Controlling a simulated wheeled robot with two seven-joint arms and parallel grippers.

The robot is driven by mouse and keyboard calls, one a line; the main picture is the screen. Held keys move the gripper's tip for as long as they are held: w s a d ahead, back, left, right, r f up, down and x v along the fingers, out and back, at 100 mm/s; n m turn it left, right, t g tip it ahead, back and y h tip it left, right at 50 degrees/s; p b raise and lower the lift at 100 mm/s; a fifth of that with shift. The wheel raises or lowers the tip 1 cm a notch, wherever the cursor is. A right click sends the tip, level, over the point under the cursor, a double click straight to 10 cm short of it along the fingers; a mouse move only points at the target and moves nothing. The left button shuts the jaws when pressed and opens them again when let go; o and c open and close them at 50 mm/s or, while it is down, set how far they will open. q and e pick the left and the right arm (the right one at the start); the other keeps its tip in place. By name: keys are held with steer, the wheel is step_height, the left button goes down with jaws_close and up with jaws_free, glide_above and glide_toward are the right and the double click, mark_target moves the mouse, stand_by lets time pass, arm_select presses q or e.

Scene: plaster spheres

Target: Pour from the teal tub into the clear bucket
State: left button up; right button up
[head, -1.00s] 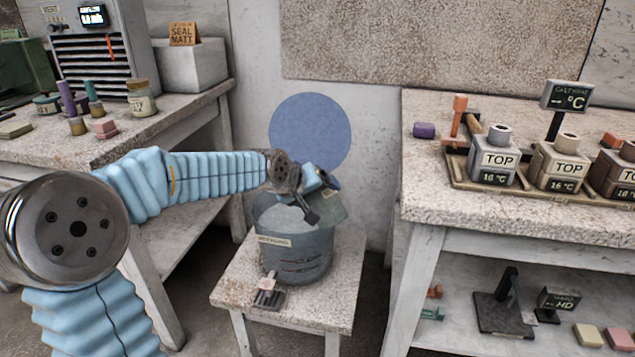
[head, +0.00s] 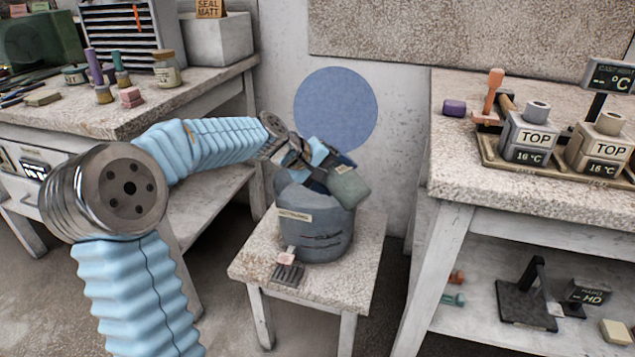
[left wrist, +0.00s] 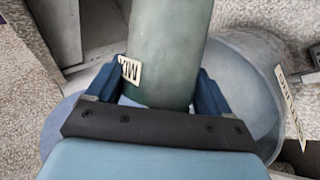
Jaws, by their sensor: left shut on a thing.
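The teal tub (head: 349,187) is a dull grey-green vessel, held tilted at the right side of the clear bucket's top. My left gripper (head: 324,165) is shut on it. In the left wrist view the tub (left wrist: 170,45) with a white label runs between the fingers (left wrist: 155,92) and out of the top edge. The clear bucket (head: 318,232) is a see-through grey-blue pail with a label, upright on a small stand. It also shows behind the tub in the left wrist view (left wrist: 248,80). I cannot tell whether anything is flowing. My right gripper is not in view.
The small stand (head: 253,263) also bears a dark brush-like thing (head: 288,272) in front of the bucket. A blue disc (head: 335,108) is on the wall behind.

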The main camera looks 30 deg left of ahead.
arm_select(q)
steer(key=shift+r, duration=0.15)
steer(key=shift+a+h+p, duration=0.1)
steer(key=shift+h+p, duration=0.2)
steer(key=shift+h, duration=0.1)
stand_by(0.5)
steer(key=shift+w+a+r+n+h+p, duration=0.1)
steer(key=shift+a+r+n+h+p, duration=0.1)
steer(key=shift+n+h+p, duration=0.2)
stand_by(0.4)
steer(key=shift+w+a+n+g+h+p, duration=0.1)
steer(key=shift+a+n+g+h+p, duration=0.1)
steer(key=shift+n+g+h+p, duration=0.15)
stand_by(0.5)
steer(key=shift+a+r+h+p, duration=0.1)
steer(key=shift+a+h+p, duration=0.05)
steer(key=shift+h+p, duration=0.3)
